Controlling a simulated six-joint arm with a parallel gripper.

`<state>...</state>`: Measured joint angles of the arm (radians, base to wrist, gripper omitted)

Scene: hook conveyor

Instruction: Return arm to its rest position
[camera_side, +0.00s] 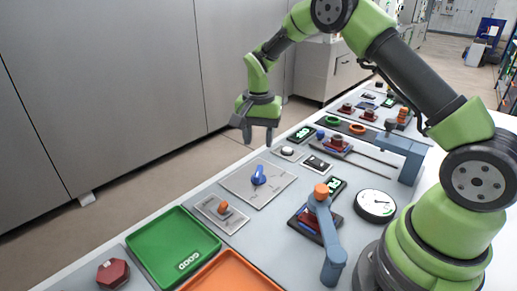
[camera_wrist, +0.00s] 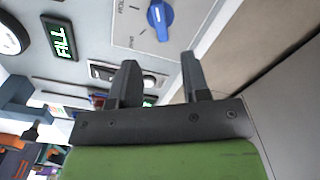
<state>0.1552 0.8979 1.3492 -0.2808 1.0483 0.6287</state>
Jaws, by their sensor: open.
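My gripper (camera_side: 257,133) hangs in the air above the far edge of the worktable, its fingers pointing down. It is open and empty. In the wrist view its two dark fingers (camera_wrist: 158,82) stand apart with nothing between them. The arm is bent in a high arch over the table from its base at the right. The gripper touches nothing in view.
Below lie a blue knob (camera_side: 259,175) on a panel, a green tray (camera_side: 172,246), an orange tray (camera_side: 232,275), a red hexagonal piece (camera_side: 113,272), a gauge (camera_side: 375,204) and a blue post with an orange top (camera_side: 325,225). Grey cabinets (camera_side: 100,90) stand behind.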

